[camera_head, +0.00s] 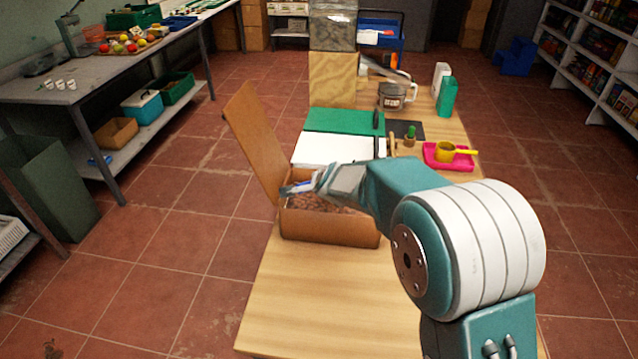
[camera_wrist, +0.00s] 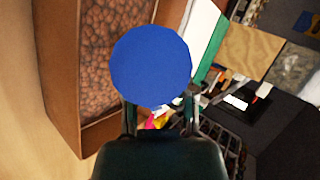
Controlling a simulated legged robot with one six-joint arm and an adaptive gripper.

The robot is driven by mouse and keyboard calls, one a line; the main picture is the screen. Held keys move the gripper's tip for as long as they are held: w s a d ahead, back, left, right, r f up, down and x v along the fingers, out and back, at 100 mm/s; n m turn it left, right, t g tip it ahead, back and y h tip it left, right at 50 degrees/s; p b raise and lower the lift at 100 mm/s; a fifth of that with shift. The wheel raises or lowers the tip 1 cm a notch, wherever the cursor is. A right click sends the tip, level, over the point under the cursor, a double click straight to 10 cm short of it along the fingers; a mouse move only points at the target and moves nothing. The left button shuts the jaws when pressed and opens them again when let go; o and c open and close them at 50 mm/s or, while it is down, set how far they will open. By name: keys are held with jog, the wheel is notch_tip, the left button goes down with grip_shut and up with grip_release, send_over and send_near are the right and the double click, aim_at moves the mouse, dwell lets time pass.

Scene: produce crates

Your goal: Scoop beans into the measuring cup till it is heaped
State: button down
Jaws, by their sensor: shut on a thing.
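A brown box (camera_head: 325,229) full of reddish-brown beans stands on the wooden table, its lid (camera_head: 256,138) tilted open to the left. My gripper (camera_head: 322,183) is over the box's back part, shut on a blue scoop (camera_head: 297,188). In the wrist view the scoop (camera_wrist: 150,66) shows as a round blue disc beyond the fingers (camera_wrist: 160,116); whether beans are in it cannot be told. Beside it are the beans (camera_wrist: 112,45) in the box. A yellow measuring cup (camera_head: 446,151) with a handle stands on a pink tray (camera_head: 452,164) to the right, behind my arm.
Behind the box lie a white board (camera_head: 335,149) and a green board (camera_head: 343,120). A glass jar (camera_head: 391,97), a green bottle (camera_head: 447,97) and a wooden block (camera_head: 333,80) stand farther back. The table front is clear.

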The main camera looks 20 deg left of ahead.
jog(key=shift+s+r, duration=0.1)
jog(key=shift+s+t, duration=0.1)
jog(key=shift+t, duration=0.2)
jog(key=shift+s+a+r+n+t, duration=0.1)
jog(key=shift+s+r+n+t, duration=0.45)
jog(key=shift+t, duration=0.35)
jog(key=shift+f, duration=0.1)
dwell(1.2)
